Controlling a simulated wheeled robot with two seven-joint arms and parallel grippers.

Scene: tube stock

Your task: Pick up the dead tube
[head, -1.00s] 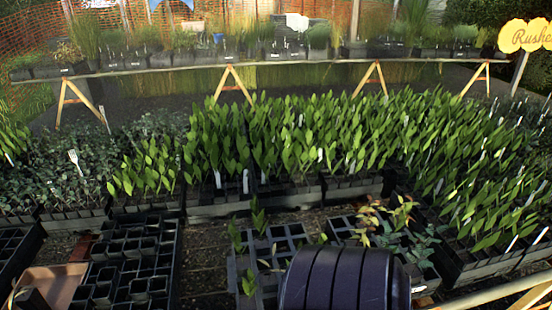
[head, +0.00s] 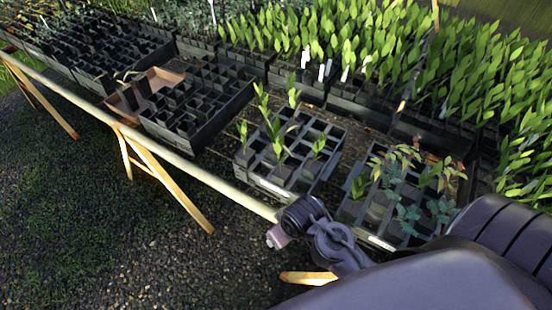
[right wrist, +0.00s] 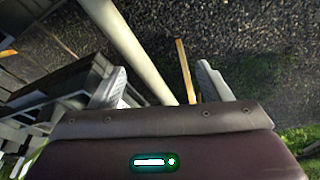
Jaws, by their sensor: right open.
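I cannot tell for sure which tube is the dead one. Two dark tubes (head: 135,91) with thin, drooping brownish stems stand in a shallow brown tray (head: 165,76) at the left in the head view. A black rack (head: 262,185) at the centre holds several green seedlings. The rack to its right (head: 352,213) holds tubes with reddish-brown and blue-green leaves. My right arm comes in from the lower right, and its wrist end is near the bench's front rail. My right gripper (right wrist: 161,74) is open and empty in the right wrist view. My left gripper is not in view.
A pale wooden rail (head: 190,168) runs along the bench's front edge, on slanted legs. Empty black racks (head: 205,105) stand at the left. Dense green seedlings (head: 430,60) fill the back. Gravel ground (head: 110,230) lies open in front.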

